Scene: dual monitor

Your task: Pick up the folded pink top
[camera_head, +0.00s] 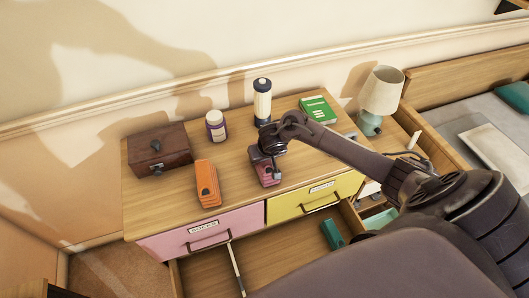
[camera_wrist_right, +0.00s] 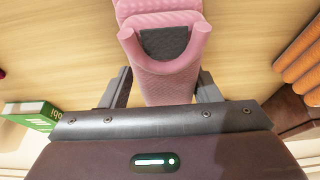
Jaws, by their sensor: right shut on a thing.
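The folded pink top (camera_head: 262,172) is on or just above the wooden dresser top (camera_head: 150,205), near its front edge; I cannot tell whether it touches the surface. My right gripper (camera_head: 270,155) comes down over it from the right and partly hides it. In the right wrist view, the pink top (camera_wrist_right: 165,85) shows a dark patch and lies between the two fingers of my right gripper (camera_wrist_right: 165,95), which are shut on it. My left gripper is not in view.
An orange folded item (camera_head: 207,183), a brown box (camera_head: 159,150), a purple-labelled jar (camera_head: 216,126), a dark-and-cream cylinder (camera_head: 262,102) and a green book (camera_head: 318,109) stand around. A lamp (camera_head: 381,92) is at the right. A drawer (camera_head: 270,265) below is open.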

